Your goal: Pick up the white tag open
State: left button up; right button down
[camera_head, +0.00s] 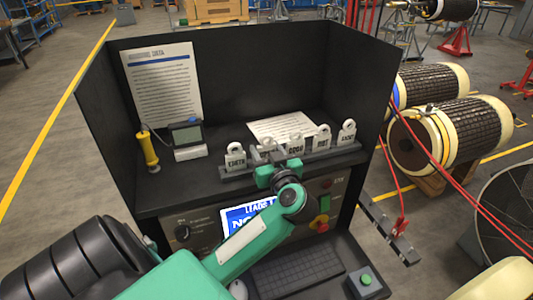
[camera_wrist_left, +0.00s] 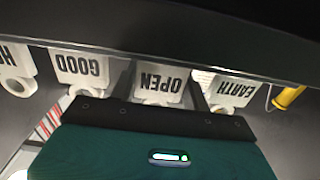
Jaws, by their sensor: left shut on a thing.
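The white open tag (camera_wrist_left: 160,84) shows upside down in the left wrist view, its lettering facing the camera. It sits between the two fingers of my left gripper (camera_wrist_left: 162,92), which is shut on it. In the head view my left gripper (camera_head: 268,161) is at the tag rack (camera_head: 320,160), and the open tag (camera_head: 267,144) is partly hidden behind it. The earth tag (camera_head: 236,159) stands left of it and the good tag (camera_head: 296,145) right of it. I cannot tell whether the open tag is clear of the rack. My right gripper is not in view.
More white tags (camera_head: 323,139) stand close along the rack. Dark panels (camera_head: 230,80) enclose the back and sides. A grey handheld meter (camera_head: 187,138) and a yellow probe (camera_head: 148,150) are at the left. A screen (camera_head: 243,215) and keyboard (camera_head: 297,272) lie below.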

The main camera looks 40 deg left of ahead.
pick_arm(q)
notch_tip(320, 180, up, 19)
jog(key=b, duration=0.1)
jog(key=shift+r+b, duration=0.2)
jog(key=shift+b, duration=0.1)
dwell(0.5)
jog(key=w+d+f+m+t+h+b, duration=0.1)
jog(key=w+d+f+m+t+h, duration=0.15)
jog(key=d+f, duration=0.45)
jog(key=w+d+f+m+t+h+b, duration=0.1)
jog(key=d+f+m+t+h, duration=0.25)
jog(key=f, duration=0.75)
jog(key=s+d+f+m+t+h, duration=0.2)
jog(key=s+d+f+m+h, duration=0.1)
jog(key=f, duration=0.6)
jog(key=s+d+f+m+t+h, duration=0.1)
jog(key=s+d+f+m+h, duration=0.2)
jog(key=s+d+f+h, duration=0.2)
notch_tip(320, 180, down, 4)
jog(key=d+h, duration=0.2)
jog(key=shift+s+d+m+t, duration=0.15)
jog(key=shift+d+m+t, duration=0.15)
jog(key=shift+d+t, duration=0.1)
jog(key=shift+a+r, duration=0.1)
